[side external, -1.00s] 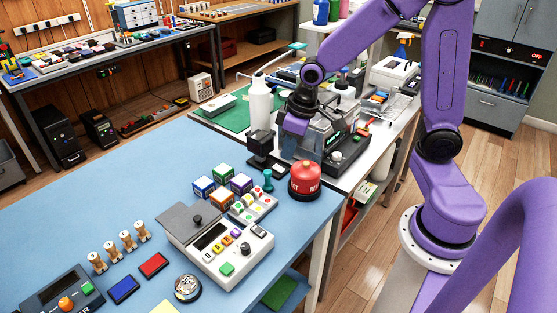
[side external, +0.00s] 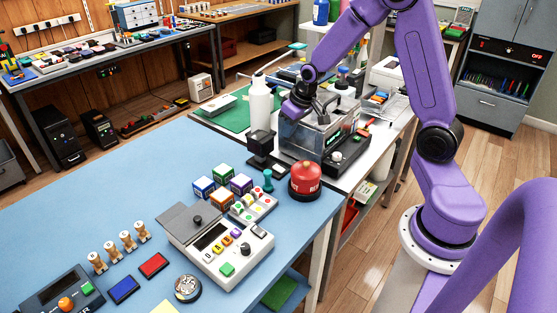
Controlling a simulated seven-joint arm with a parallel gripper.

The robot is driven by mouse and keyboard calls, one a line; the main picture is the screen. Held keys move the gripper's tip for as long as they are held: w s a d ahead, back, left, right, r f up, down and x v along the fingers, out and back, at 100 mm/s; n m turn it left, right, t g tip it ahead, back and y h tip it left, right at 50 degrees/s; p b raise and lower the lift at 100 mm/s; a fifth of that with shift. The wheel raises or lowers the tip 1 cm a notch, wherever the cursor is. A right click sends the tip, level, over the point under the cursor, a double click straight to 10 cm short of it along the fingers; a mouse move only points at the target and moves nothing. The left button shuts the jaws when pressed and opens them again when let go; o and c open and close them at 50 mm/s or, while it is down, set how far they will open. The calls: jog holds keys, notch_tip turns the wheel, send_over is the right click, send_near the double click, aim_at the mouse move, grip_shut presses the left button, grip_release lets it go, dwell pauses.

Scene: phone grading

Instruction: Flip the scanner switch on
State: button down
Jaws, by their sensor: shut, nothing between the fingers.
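No part is clearly marked as the scanner switch, and I cannot make it out. A black boxy device on a stand (side external: 262,148), possibly the scanner, stands at the far edge of the blue table. My gripper (side external: 294,110) is above and to the right of it, beside the grey machine with a clear top (side external: 318,134). It is shut and empty. Its fingertips are too small and partly hidden to show contact with anything.
A white bottle (side external: 260,97) stands left of my gripper. A red dome button (side external: 305,180), coloured cubes (side external: 222,198) and a keypad unit (side external: 230,260) are on the blue table (side external: 130,195). The table's left middle is clear.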

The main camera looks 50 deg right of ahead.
send_near(282, 169)
jog(key=w+f, duration=0.4)
jog(key=shift+w+a+f, duration=0.2)
jog(key=shift+f, duration=0.05)
jog(key=shift+w+f, duration=0.1)
jog(key=shift+f, duration=0.55)
jog(key=shift+d+f, duration=0.1)
jog(key=shift+w+d+f+g, duration=0.1)
jog(key=shift+f+g, duration=0.1)
jog(key=shift+g, duration=0.4)
jog(key=shift+f, duration=0.1)
jog(key=shift+s, duration=1.05)
